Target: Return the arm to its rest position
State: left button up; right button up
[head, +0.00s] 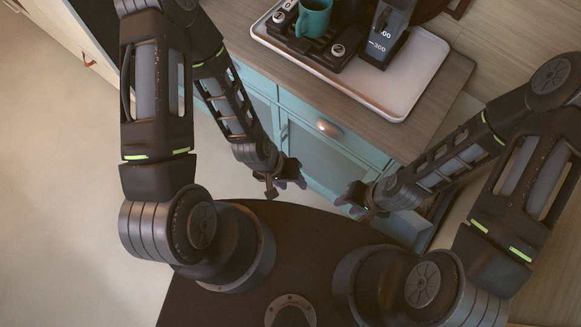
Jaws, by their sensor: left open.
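My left gripper (286,182) is open and appears empty. It hangs in front of the teal cabinet, near the middle of the head view. My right gripper (352,198) is a short way to its right, also in front of the cabinet's lower part. Its fingers are small and dark, and I cannot tell whether they are open or shut. Both arms are bent, with the grippers apart from each other.
The teal cabinet (297,108) has a drawer with a coppery pull (328,128). On its wooden counter (453,72), a white tray (420,85) holds a teal mug (314,18) and dark appliances. Open floor (60,190) lies at left.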

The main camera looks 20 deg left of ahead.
pick_arm(q)
jog(key=shift+s+d+f, duration=0.1)
jog(key=shift+s+f, duration=0.15)
jog(key=shift+s, duration=0.25)
jog(key=shift+s+f, duration=0.25)
jog(key=shift+s, duration=0.2)
jog(key=shift+f, duration=0.1)
jog(key=b+x, duration=0.2)
jog(key=b, duration=0.1)
jog(key=b+x, duration=0.1)
jog(key=shift+a+f, duration=0.2)
jog(key=shift+f, duration=0.3)
